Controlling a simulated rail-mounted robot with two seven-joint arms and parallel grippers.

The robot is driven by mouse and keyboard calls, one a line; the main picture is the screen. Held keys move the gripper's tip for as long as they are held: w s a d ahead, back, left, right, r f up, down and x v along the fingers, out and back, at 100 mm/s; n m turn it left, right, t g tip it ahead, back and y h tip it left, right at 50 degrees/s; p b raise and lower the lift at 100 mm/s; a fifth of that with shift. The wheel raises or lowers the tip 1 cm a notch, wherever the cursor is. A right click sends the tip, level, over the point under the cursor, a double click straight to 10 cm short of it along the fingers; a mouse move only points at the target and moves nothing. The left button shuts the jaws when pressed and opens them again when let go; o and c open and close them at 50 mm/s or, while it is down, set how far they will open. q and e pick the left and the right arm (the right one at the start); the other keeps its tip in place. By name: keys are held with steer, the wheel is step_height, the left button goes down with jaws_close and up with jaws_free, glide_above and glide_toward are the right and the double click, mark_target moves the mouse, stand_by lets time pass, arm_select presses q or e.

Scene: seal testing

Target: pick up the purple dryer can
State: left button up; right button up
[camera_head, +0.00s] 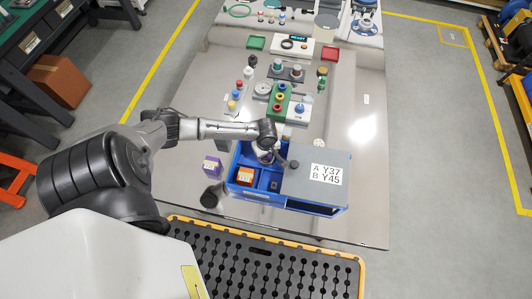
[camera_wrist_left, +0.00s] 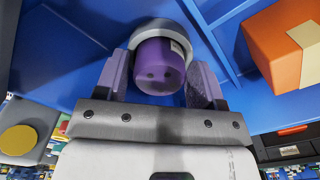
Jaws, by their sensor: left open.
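The purple dryer can (camera_wrist_left: 160,66) shows in the left wrist view, with a light grey ring (camera_wrist_left: 146,31) at its far end. It is inside the blue crate (camera_wrist_left: 60,50). My left gripper (camera_wrist_left: 157,82) is open, with one finger on each side of the can; I cannot tell whether they touch it. In the head view my left gripper (camera_head: 264,153) reaches down into the crate (camera_head: 232,172) from above, and I cannot make out the can there. My right gripper is not in view.
An orange box (camera_head: 245,175) sits in the crate, beside the can. A grey lid (camera_head: 300,185) labelled Y37 and Y45 covers the crate's right part. A purple box (camera_head: 212,166) and a black round thing (camera_head: 211,196) stand left of the crate. Test parts lie behind.

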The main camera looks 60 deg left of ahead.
arm_select(q)
steer(key=shift+c, duration=0.3)
steer(key=c, duration=0.7)
steer(key=shift+o, duration=0.2)
